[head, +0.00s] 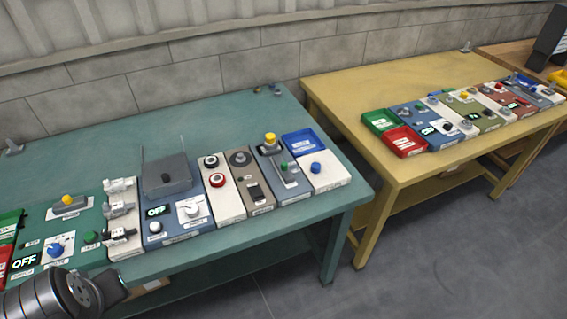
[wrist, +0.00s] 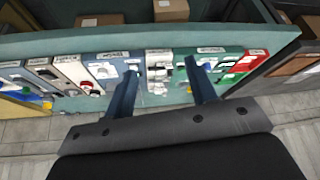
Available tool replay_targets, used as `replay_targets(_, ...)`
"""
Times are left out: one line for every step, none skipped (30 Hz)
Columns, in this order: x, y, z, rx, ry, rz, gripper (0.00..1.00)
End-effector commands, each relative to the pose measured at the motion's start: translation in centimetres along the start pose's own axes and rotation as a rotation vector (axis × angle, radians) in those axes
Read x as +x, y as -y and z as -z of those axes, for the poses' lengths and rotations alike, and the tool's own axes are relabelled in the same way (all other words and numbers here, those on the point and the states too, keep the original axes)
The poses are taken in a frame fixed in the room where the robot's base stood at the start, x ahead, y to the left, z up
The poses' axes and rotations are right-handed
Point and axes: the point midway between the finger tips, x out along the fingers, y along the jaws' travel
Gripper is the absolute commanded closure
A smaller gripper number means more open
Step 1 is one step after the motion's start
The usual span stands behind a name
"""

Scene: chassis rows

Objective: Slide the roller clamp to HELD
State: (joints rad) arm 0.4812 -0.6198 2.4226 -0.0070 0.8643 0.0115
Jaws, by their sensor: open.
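No part can be surely picked out as the roller clamp, and no HELD mark is readable. A narrow white panel (head: 125,247) on the teal table carries several grey-white clamp- or valve-like fittings (head: 120,210) in a row, the nearest with a dark part. A similar white panel with pale fittings shows between the fingers in the wrist view (wrist: 158,57). My gripper (wrist: 162,68) is open and empty, its two blue fingers spread apart. In the head view my dark wrist is at the lower left, near the front edge of the green panel (head: 92,222); the fingertips cannot be made out there.
A blue-grey panel (head: 178,232) with a raised grey box (head: 167,175) stands right of the white panel. Farther right are panels with dials, switches and a yellow knob (head: 270,138). A yellow table (head: 370,85) holds more panels. The teal table's back is mostly clear.

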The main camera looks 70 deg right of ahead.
Motion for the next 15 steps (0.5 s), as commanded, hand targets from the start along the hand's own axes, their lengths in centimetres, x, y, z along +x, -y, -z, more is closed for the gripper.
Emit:
replay_targets(-0.4, -0.7, 1.6, 0.030, 0.014, -0.014, 0.57)
replay_targets(-0.6, -1.1, 2.5, 0.049, 0.023, -0.022, 0.57)
replay_targets(-0.9, -1.8, 3.9, 0.075, 0.036, -0.034, 0.57)
replay_targets(-1.1, -2.3, 4.9, 0.095, 0.045, -0.042, 0.57)
replay_targets(-1.3, -2.9, 5.9, 0.116, 0.056, -0.050, 0.57)
replay_targets(-1.5, -3.7, 7.2, 0.144, 0.068, -0.061, 0.57)
replay_targets(-1.7, -4.4, 8.2, 0.164, 0.078, -0.069, 0.57)
replay_targets(-1.8, -5.1, 9.2, 0.185, 0.086, -0.076, 0.57)
replay_targets(-1.9, -6.0, 10.4, 0.212, 0.100, -0.086, 0.57)
replay_targets(-1.9, -6.8, 11.3, 0.233, 0.109, -0.094, 0.57)
replay_targets(-1.9, -7.6, 12.2, 0.253, 0.118, -0.101, 0.57)
replay_targets(-1.9, -8.7, 13.4, 0.281, 0.131, -0.110, 0.57)
replay_targets(-1.9, -9.6, 14.2, 0.302, 0.140, -0.117, 0.57)
replay_targets(-1.9, -10.5, 15.1, 0.322, 0.149, -0.123, 0.57)
replay_targets(-1.8, -11.8, 16.1, 0.350, 0.161, -0.132, 0.57)
